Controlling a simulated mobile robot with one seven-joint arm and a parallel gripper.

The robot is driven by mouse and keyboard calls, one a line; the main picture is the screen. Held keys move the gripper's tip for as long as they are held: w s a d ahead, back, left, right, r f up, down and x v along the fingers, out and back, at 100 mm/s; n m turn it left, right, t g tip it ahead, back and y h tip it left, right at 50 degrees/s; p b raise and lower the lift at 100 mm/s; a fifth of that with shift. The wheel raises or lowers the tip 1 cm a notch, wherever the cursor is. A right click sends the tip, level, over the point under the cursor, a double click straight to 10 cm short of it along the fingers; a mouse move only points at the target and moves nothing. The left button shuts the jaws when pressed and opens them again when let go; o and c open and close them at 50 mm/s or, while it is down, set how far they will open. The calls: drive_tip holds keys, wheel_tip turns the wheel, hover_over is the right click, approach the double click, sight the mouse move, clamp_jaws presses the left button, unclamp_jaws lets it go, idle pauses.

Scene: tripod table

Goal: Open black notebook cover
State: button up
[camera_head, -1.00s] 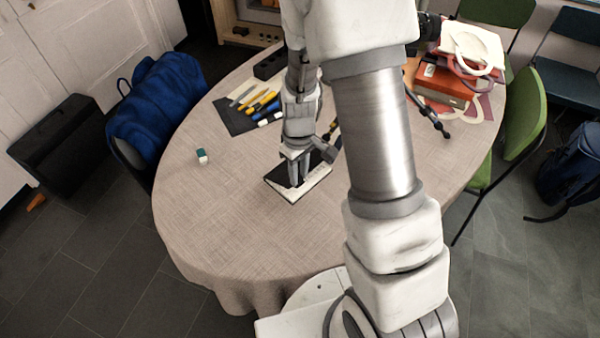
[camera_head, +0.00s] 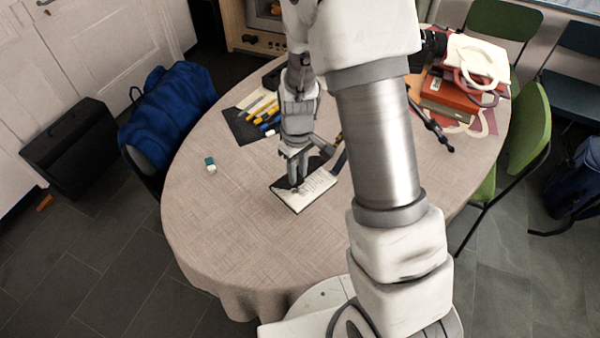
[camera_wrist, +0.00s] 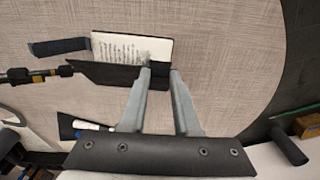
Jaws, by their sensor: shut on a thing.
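The black notebook lies on the table with a white page of dark writing (camera_head: 318,185) exposed. In the wrist view the written page (camera_wrist: 125,47) shows beyond the black cover (camera_wrist: 105,73), which stands raised at an angle along the page's near side. My gripper (camera_head: 297,186) is over the notebook, pointing down. In the wrist view its two fingertips (camera_wrist: 160,71) have a small gap, with the cover's right end between them. My gripper is shut on the cover. My fingers hide part of the notebook in the head view.
A dark mat with yellow and blue pens (camera_head: 262,107) lies behind the notebook. A small tripod (camera_head: 437,130) and a red box (camera_head: 450,92) are at the right. A small teal-and-white block (camera_head: 210,165) sits left. The table's front left is clear.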

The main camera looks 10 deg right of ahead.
drive_tip(key=shift+w+a+r, duration=0.1)
drive_tip(key=shift+w, duration=0.05)
drive_tip(key=shift+w+a+r+p, duration=0.35)
drive_tip(key=shift+w+r+p, duration=0.2)
drive_tip(key=shift+w, duration=0.1)
drive_tip(key=shift+r, duration=0.1)
drive_tip(key=shift+w+a+r, duration=0.15)
drive_tip(key=shift+w+a, duration=0.05)
drive_tip(key=shift+w, duration=0.1)
drive_tip(key=shift+w+a+r+p, duration=0.25)
drive_tip(key=shift+w+a+p, duration=0.1)
drive_tip(key=shift+w, duration=0.15)
drive_tip(key=shift+w+a+r, duration=0.2)
drive_tip(key=shift+w+a, duration=0.05)
drive_tip(key=shift+w, duration=0.2)
drive_tip(key=shift+w+a+r, duration=0.2)
drive_tip(key=shift+w, duration=0.2)
drive_tip(key=shift+w+a+p, duration=0.1)
drive_tip(key=shift+p, duration=0.2)
